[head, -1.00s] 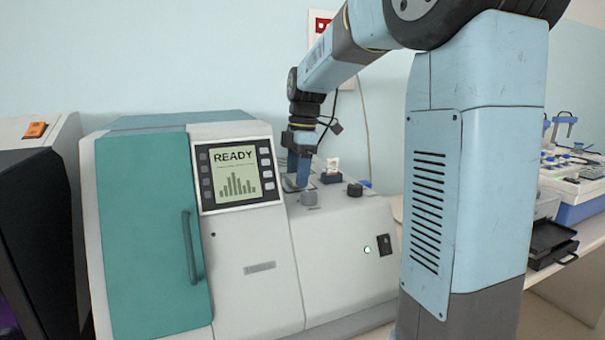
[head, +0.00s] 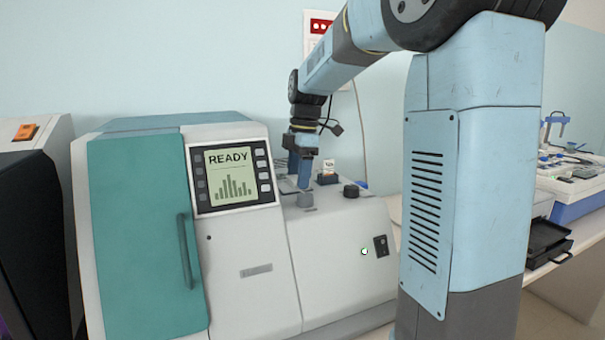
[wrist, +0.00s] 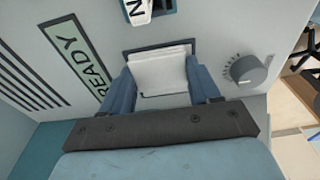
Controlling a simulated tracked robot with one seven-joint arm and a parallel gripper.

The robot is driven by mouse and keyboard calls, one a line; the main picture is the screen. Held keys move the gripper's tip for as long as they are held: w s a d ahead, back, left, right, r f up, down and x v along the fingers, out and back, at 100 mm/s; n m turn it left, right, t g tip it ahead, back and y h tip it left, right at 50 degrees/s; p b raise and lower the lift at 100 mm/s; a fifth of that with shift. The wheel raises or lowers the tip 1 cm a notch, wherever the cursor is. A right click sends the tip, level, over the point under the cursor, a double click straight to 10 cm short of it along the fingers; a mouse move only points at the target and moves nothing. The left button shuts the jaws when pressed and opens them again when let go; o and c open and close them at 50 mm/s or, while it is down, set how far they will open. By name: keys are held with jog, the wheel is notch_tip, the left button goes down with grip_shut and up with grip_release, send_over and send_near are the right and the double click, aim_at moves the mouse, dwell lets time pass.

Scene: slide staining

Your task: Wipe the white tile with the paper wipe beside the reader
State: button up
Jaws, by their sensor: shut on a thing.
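My gripper (wrist: 162,88) is low over the top deck of the reader. In the wrist view, its two blue fingers are shut on a white, layered sheet, which looks like the paper wipe (wrist: 160,70). A dark frame borders the white area between the fingers. I cannot tell the white tile apart from the wipe there; it may be hidden beneath. In the head view, the gripper (head: 304,176) points down to the right of the READY screen, and its tip contact is too small to judge.
The reader (head: 340,240) has a teal door (head: 135,240) and a READY screen (head: 230,178). A dark knob (head: 351,190) stands right of the gripper; a knob also shows in the wrist view (wrist: 249,70). A small dark holder (head: 327,179) with a white labelled item stands close behind.

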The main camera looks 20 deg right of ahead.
jog(key=shift+a, duration=0.55)
jog(key=shift+a+r, duration=0.25)
jog(key=shift+a, duration=0.25)
notch_tip(320, 180, up, 7)
jog(key=shift+f, duration=0.2)
jog(key=shift+r, duration=0.4)
jog(key=shift+s, duration=0.1)
